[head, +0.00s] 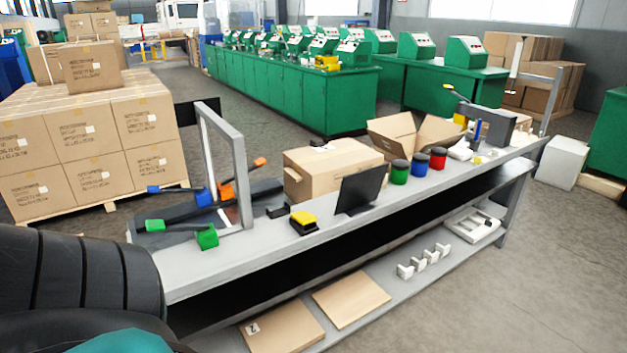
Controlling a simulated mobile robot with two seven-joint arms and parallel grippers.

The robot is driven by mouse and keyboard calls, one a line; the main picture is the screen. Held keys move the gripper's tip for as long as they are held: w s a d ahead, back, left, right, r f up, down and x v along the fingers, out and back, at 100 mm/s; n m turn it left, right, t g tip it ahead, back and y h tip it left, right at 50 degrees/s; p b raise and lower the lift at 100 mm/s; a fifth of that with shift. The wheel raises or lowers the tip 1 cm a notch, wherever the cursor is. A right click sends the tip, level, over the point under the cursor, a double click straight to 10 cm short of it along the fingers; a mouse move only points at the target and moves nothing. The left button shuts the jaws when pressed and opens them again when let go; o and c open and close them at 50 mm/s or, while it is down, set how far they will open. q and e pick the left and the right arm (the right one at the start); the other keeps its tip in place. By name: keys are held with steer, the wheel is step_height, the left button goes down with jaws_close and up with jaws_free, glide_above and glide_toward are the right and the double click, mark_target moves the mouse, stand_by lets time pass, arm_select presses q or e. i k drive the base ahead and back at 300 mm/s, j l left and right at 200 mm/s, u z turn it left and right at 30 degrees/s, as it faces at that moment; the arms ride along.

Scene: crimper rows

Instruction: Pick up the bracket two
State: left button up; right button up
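A row of several small white bracket-like pieces (424,261) stands on the lower shelf of the grey workbench, toward its right part. They are close together, and no number can be read on them, so I cannot tell which is bracket two. Neither of my grippers shows in the head view.
The bench top (235,258) carries a black-and-yellow box (303,222), a dark screen (361,190), coloured jars (420,166) and cartons (333,170). On the lower shelf (372,318) lie flat cardboard (351,297) and a white tray (473,225).

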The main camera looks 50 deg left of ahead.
mark_target(285, 210)
steer(key=i+u, duration=0.3)
steer(key=i, duration=0.35)
steer(key=i+l+u, duration=0.1)
steer(key=i+u, duration=0.2)
steer(key=i, duration=0.35)
steer(key=i+j+z, duration=0.1)
steer(key=i+z, duration=0.15)
steer(key=i, duration=0.15)
steer(key=i+j+z, duration=0.25)
steer(key=i, duration=0.15)
steer(key=z, duration=6.25)
